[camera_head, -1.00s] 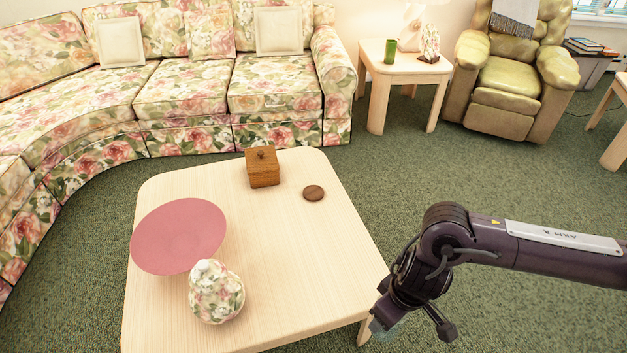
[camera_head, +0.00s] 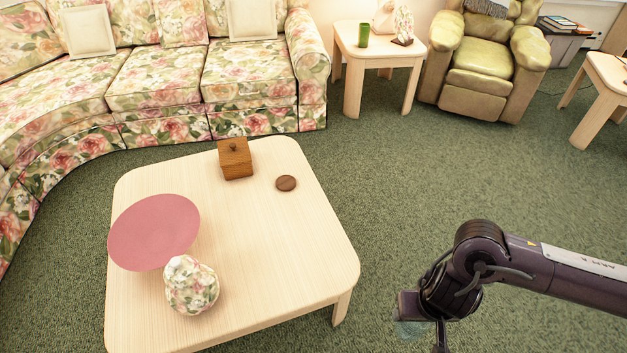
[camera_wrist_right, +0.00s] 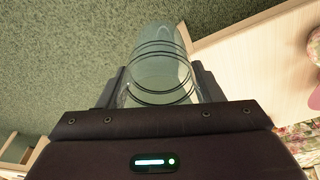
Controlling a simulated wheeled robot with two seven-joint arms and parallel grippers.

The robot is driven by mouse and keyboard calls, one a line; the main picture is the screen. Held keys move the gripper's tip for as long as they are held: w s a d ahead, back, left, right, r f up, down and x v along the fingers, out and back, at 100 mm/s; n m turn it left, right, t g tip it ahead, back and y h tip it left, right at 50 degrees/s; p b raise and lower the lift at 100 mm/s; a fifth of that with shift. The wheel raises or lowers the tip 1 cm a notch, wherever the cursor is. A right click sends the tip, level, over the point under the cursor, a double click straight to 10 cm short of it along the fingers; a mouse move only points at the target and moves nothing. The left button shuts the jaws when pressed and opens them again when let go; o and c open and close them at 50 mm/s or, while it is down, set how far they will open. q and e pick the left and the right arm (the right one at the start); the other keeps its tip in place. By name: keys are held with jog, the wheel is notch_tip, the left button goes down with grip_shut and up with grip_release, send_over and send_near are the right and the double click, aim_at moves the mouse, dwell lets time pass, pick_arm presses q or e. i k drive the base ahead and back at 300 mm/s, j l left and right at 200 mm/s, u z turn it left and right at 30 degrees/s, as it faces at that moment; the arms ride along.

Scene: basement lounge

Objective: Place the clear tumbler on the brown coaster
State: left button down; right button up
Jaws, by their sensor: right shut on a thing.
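The brown coaster (camera_head: 286,183) is a small dark round disc lying flat on the light wood coffee table (camera_head: 262,262), just right of a wooden box. The clear tumbler (camera_wrist_right: 160,65) is held between the fingers of my right gripper (camera_wrist_right: 160,88) in the wrist view, with green carpet behind it. In the head view my right gripper (camera_head: 422,325) is at the lower right, off the table's right edge, and only a faint bit of the tumbler (camera_head: 412,328) shows there. The coaster is up and to the left of it, apart. My left gripper is not in view.
A wooden lidded box (camera_head: 235,158), a pink plate (camera_head: 154,232) and a floral vase-like object (camera_head: 191,286) stand on the coffee table. The table's right part is bare. A floral sofa (camera_head: 215,90), side table (camera_head: 380,50) and green armchair (camera_head: 484,62) stand behind.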

aim_at(286, 182)
jog(key=i+l+z, duration=0.35)
jog(key=l, duration=0.35)
jog(key=i+l+z, duration=0.35)
jog(key=l, duration=0.25)
jog(key=i+l+z, duration=0.3)
jog(key=i+l+u, duration=0.2)
jog(key=i, duration=0.2)
jog(key=i+l+u, duration=0.25)
jog(key=i, duration=0.15)
jog(key=i+l+u, duration=0.2)
jog(key=i, duration=0.2)
jog(key=i+j+u, duration=0.1)
jog(key=i+u, duration=0.2)
jog(key=u, duration=0.15)
jog(key=i+u, duration=0.6)
jog(key=u, duration=0.25)
jog(key=i+l+u, duration=0.2)
jog(key=u, duration=0.2)
jog(key=i+l+u, duration=0.3)
jog(key=u, duration=0.15)
